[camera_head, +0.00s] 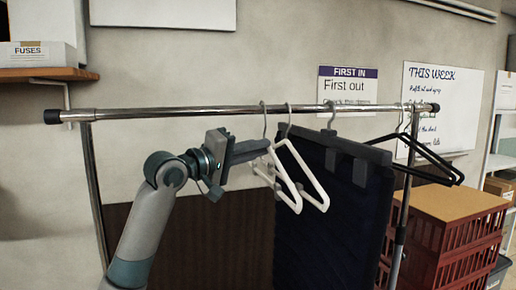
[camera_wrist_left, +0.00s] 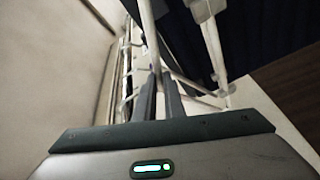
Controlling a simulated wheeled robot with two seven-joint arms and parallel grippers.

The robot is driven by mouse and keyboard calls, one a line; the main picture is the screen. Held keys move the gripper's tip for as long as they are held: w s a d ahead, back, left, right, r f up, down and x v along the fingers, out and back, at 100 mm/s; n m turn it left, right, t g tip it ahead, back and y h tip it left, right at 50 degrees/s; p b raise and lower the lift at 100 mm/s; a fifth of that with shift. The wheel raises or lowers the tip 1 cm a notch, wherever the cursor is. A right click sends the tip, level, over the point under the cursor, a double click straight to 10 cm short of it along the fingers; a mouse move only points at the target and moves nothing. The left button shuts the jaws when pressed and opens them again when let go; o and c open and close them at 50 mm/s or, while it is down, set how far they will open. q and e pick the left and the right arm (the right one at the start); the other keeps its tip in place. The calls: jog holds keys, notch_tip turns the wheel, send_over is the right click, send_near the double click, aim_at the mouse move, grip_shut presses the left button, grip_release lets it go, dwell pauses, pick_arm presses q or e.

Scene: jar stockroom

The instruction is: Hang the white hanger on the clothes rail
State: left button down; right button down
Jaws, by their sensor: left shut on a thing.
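The clothes rail (camera_head: 190,112) is a chrome bar running across the head view. My left gripper (camera_head: 266,146) is just below it, left of centre, shut on a white hanger (camera_head: 284,181) near its neck. That hanger's hook reaches up to the rail and appears to loop over it; whether the rail bears it I cannot tell. A second white hanger (camera_head: 310,176) is close on its right, with its hook at the rail. In the left wrist view the two fingers (camera_wrist_left: 160,92) are close together by white hanger parts. My right gripper is not in view.
A dark garment (camera_head: 320,225) on a clip hanger hangs right of the white hangers. Black hangers (camera_head: 428,155) hang near the rail's right end. The rail is bare to the left. Reddish-brown crates (camera_head: 440,235) stand at the right; a shelf (camera_head: 45,74) is at the left.

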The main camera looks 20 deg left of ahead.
pick_arm(q)
jog(key=c, duration=1.8)
grip_release()
jog(key=shift+o, duration=0.2)
jog(key=b+v, duration=0.6)
jog(key=v, duration=1.1)
jog(key=shift+s, duration=0.15)
jog(key=shift+a+f, duration=0.1)
jog(key=shift+a, duration=0.05)
